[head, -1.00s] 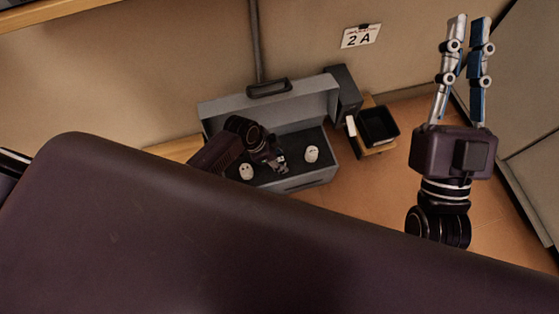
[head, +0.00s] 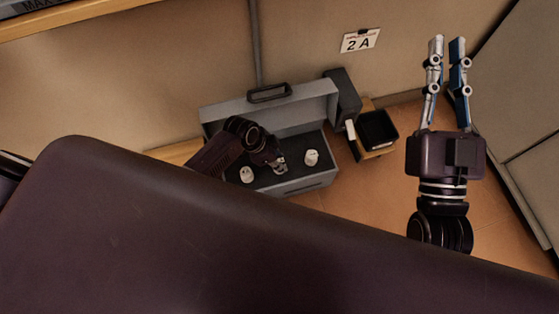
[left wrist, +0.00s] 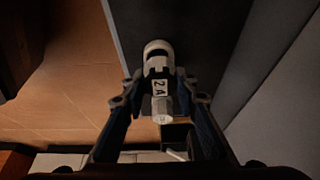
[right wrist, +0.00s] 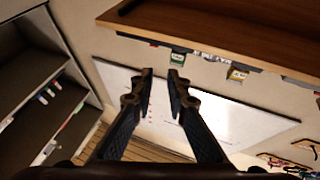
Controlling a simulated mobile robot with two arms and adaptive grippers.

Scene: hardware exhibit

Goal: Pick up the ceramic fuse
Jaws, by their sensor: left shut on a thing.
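The ceramic fuse (left wrist: 161,88) is a white cylinder with metal ends and a "2A" label. It sits between the fingertips of my left gripper (left wrist: 160,77), which is shut on it. In the head view my left gripper (head: 279,163) is low in the open grey case (head: 305,182), between two other white pieces, one on the left (head: 247,174) and one on the right (head: 312,157). Whether the held fuse still touches the dark lining cannot be told. My right gripper (head: 447,42) is raised at the right, empty, its fingers apart; its fingertips also show in the right wrist view (right wrist: 161,75).
A "2 A" sign (head: 360,40) hangs on the wall. A black tray (head: 378,130) on a wooden base stands right of the case, beside a dark box (head: 343,90). The case's raised lid (head: 300,103) is behind my left gripper. Orange floor is clear at the right.

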